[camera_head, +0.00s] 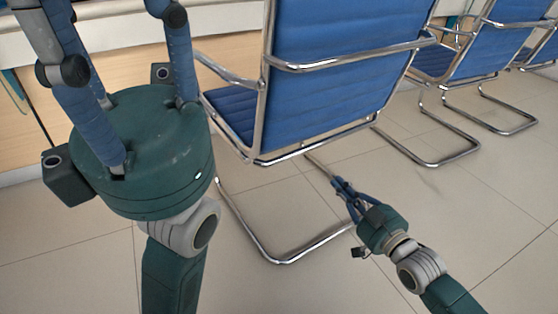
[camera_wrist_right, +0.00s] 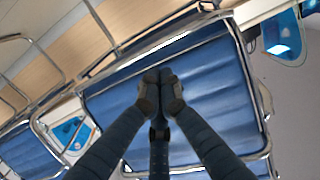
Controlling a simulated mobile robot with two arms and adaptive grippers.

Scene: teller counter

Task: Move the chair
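The nearest blue chair (camera_head: 335,75), with chrome arms and a cantilever frame, stands upright with its back toward me in the head view. Its blue surface (camera_wrist_right: 205,100) fills the middle of the right wrist view. My right gripper (camera_head: 340,184) is low behind the chair, beside the chrome base rail. Its fingers (camera_wrist_right: 160,78) come together at the tips, with nothing visible between them. Whether they touch the chair is unclear. My left gripper (camera_head: 145,150) is large and close at the left, fingers pointing up and spread apart. Its tips are cut off by the frame.
More blue chairs (camera_head: 470,55) with chrome frames stand in a row at the right. A counter with pale wood panels (camera_head: 235,65) runs behind the chairs. The tiled floor (camera_head: 500,205) is clear at the lower right.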

